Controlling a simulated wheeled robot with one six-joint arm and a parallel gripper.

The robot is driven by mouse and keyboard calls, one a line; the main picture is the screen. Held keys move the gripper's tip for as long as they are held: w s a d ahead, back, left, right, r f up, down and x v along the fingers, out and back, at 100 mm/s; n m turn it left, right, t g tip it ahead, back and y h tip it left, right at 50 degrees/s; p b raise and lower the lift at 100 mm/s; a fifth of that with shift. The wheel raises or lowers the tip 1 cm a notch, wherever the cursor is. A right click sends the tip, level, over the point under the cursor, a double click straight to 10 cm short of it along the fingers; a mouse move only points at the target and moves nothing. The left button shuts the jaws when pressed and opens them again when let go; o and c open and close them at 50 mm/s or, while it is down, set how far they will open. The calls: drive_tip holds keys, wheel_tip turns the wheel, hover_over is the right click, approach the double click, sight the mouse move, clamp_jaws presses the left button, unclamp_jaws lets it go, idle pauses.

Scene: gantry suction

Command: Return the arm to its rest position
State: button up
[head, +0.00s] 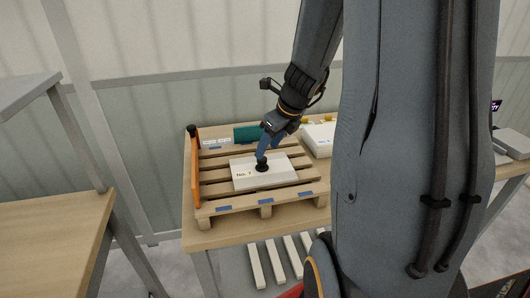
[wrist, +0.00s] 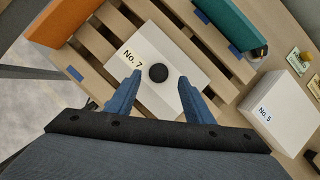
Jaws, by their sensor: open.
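My gripper (wrist: 158,98) is in the wrist view with its two blue fingers spread apart. They stand on either side above a white box marked No. 7 (wrist: 142,50), near the black knob (wrist: 158,73) on its top. In the head view my gripper (head: 268,148) hangs at the end of my arm, over the same white box (head: 245,179). The box lies on a wooden pallet (head: 232,209). I cannot tell whether the fingers touch the knob.
An orange board (head: 194,168) stands at the pallet's left edge. A teal block (head: 247,133) lies at the back. A white box marked No. 5 (wrist: 279,112) is to the right. A wooden table (head: 200,238) carries the pallet, and another table (head: 50,230) stands at the left.

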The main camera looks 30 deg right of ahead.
drive_tip(key=shift+s+r, duration=0.2)
drive_tip(key=shift+r, duration=0.2)
drive_tip(key=a+n, duration=0.1)
drive_tip(key=n, duration=0.1)
drive_tip(key=s+a+f+n, duration=0.1)
drive_tip(key=a+n, duration=0.1)
drive_tip(key=n, duration=0.1)
drive_tip(key=s+a+n+g+b, duration=0.1)
drive_tip(key=a+n, duration=0.1)
drive_tip(key=shift+s+a+f, duration=0.2)
drive_tip(key=shift+a+f, duration=0.05)
drive_tip(key=shift+f, duration=0.1)
drive_tip(key=s+a+n, duration=0.1)
drive_tip(key=n, duration=0.1)
drive_tip(key=s+a+f+n, duration=0.1)
drive_tip(key=a+n, duration=0.1)
drive_tip(key=n, duration=0.1)
drive_tip(key=s+a+n+g+b, duration=0.1)
drive_tip(key=n, duration=0.2)
drive_tip(key=shift+a+f, duration=0.2)
drive_tip(key=shift+a, duration=0.05)
drive_tip(key=s+a+f+n+g+h+b, duration=0.1)
drive_tip(key=s+a+n, duration=0.5)
drive_tip(key=n, duration=1.1)
drive_tip(key=shift+s+f+h+b, duration=0.3)
drive_tip(key=shift+s+f, duration=0.1)
drive_tip(key=shift+f, duration=0.4)
